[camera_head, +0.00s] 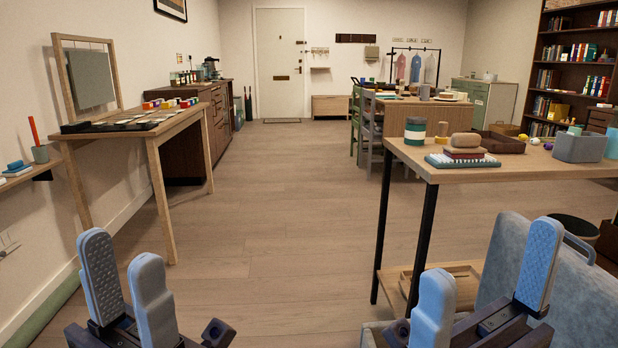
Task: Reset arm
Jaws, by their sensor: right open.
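My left gripper (121,248) is at the lower left, pointing up, with its two blue-grey fingers a short way apart. I see nothing between them. My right gripper (490,250) is at the lower right with its fingers wide apart and empty. Neither gripper is seen touching anything. The lower parts of both arms are out of view.
The wooden floor (270,230) between is clear up to the white door (280,60).

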